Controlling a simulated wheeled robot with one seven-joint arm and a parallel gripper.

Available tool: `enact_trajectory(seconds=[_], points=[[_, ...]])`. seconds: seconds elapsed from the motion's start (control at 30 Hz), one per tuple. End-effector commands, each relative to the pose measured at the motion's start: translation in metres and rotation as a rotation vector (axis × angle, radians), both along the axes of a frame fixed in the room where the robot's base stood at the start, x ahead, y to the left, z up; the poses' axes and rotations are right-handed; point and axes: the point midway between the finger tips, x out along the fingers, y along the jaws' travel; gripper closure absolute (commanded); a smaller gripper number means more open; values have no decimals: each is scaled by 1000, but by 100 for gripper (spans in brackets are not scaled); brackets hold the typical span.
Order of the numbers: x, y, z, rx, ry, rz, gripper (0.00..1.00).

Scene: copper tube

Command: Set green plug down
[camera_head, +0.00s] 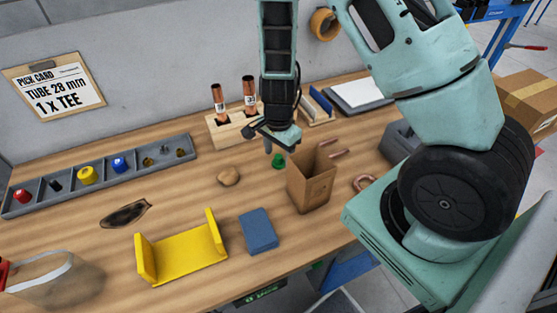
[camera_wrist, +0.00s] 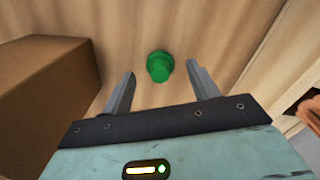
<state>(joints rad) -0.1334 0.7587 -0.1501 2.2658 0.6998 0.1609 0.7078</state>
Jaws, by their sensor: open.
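The green plug (camera_head: 278,161) rests on the wooden table, left of the open brown cardboard box (camera_head: 311,181). In the wrist view the green plug (camera_wrist: 159,66) stands beyond and between my fingertips, apart from both. My gripper (camera_head: 281,147) is open and empty above the plug. Its two spread grey fingers also show in the wrist view (camera_wrist: 162,82). The box wall (camera_wrist: 45,95) fills the left of the wrist view.
A wooden block with two copper tubes (camera_head: 233,123) stands behind. A grey parts tray (camera_head: 100,177) lies at left.

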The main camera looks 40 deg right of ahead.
Motion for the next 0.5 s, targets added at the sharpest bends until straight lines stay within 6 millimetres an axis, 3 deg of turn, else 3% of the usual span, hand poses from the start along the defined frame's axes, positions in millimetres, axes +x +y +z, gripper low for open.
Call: enact_trajectory(seconds=[0.13, 0.4, 0.5], points=[[0, 0, -15, 0, 0, -2, 41], [0, 0, -18, 0, -1, 0, 41], [0, 0, -18, 0, -1, 0, 68]])
